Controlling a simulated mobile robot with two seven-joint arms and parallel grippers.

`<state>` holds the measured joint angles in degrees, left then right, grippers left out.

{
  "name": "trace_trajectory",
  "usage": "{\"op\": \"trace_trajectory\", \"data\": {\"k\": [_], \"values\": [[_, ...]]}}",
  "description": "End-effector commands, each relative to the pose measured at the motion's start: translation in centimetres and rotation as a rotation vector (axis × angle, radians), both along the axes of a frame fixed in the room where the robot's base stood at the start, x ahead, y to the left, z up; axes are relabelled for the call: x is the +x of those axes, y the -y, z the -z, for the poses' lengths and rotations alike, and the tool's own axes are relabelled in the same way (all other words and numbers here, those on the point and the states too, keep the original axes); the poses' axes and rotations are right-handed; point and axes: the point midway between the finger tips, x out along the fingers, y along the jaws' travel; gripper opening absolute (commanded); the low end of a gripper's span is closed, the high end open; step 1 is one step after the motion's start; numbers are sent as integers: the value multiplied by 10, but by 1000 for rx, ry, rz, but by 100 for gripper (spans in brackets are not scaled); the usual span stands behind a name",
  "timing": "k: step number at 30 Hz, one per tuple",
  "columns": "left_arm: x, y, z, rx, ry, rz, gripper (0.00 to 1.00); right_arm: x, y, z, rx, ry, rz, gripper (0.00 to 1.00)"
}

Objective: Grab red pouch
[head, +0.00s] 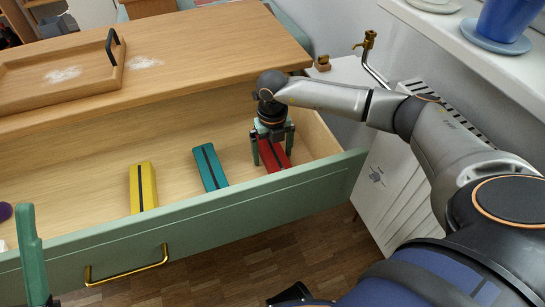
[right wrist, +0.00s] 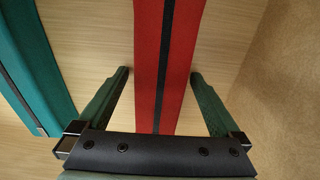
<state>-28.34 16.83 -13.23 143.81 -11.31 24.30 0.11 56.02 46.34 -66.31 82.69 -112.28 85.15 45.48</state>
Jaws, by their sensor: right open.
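The red pouch (head: 275,157) has a dark stripe along its middle and lies in the right part of the open drawer. In the right wrist view the red pouch (right wrist: 147,70) runs between the two green fingers. My right gripper (head: 272,158) is over the pouch from above, one finger on each side. In the right wrist view my right gripper (right wrist: 160,78) is open, with a gap showing between the pouch and each finger. A green finger of my left gripper (head: 32,255) shows at the lower left edge; its other finger is not clearly seen.
A teal pouch (head: 210,168) and a yellow pouch (head: 143,187) lie left of the red one in the drawer. The green drawer front (head: 220,217) with a brass handle (head: 127,269) stands nearest me. A wooden tray (head: 60,76) is on the counter (head: 215,50).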

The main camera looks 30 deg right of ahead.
Motion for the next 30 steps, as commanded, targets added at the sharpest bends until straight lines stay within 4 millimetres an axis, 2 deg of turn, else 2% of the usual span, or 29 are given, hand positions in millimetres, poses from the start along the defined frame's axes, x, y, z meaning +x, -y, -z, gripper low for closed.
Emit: {"op": "trace_trajectory", "data": {"k": [6, 30], "values": [[0, 2, 0, 0, -1, 6, 50, 0, 0, 0, 1, 1, -1, 99], [0, 1, 0, 5, 1, 2, 50, 0, 0, 0, 1, 1, 0, 9]]}}
